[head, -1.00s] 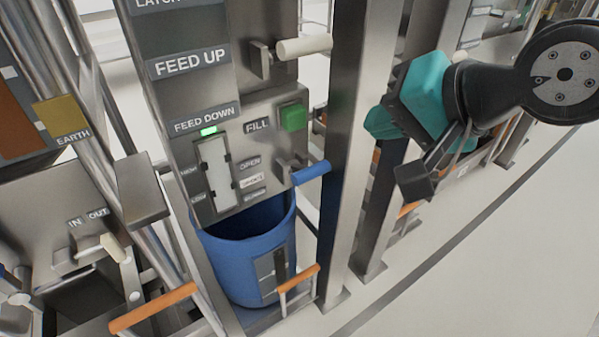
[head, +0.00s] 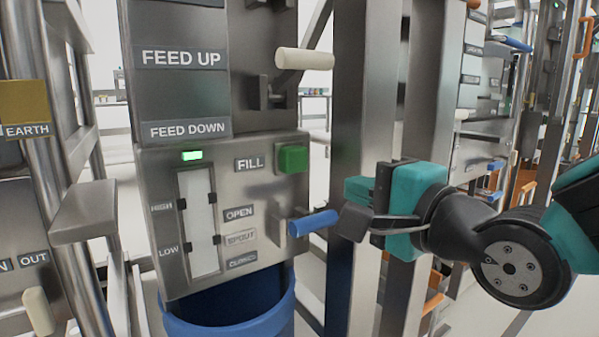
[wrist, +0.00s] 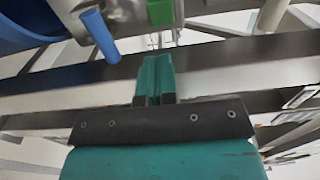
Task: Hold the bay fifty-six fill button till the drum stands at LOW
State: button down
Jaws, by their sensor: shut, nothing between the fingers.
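The green fill button (head: 292,158) sits beside the FILL label on the grey panel. It also shows at the top of the wrist view (wrist: 160,12). The level gauge (head: 199,222) is a pale strip marked HIGH and LOW; I cannot make out a level in it. A blue drum (head: 235,315) stands below the panel, its lower part cut off by the picture edge. My gripper (head: 358,190) is shut and empty, right of the panel and lower than the button, apart from it. Its teal fingers (wrist: 154,75) are together in the wrist view.
A blue spout handle (head: 313,222) sticks out below the button, close to my gripper. A cream lever (head: 304,59) juts out above. A steel post (head: 362,90) stands just right of the panel. A green lamp (head: 192,156) glows above the gauge.

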jog(key=p, duration=1.9)
send_near(293, 163)
jog(key=x, duration=0.6)
jog(key=shift+s+r, duration=0.1)
jog(key=shift+r, duration=0.25)
jog(key=shift+w+a+f+p, duration=0.25)
jog(key=shift+w+a+p, duration=0.3)
jog(key=shift+w+p, duration=0.15)
jog(key=shift+d, duration=0.1)
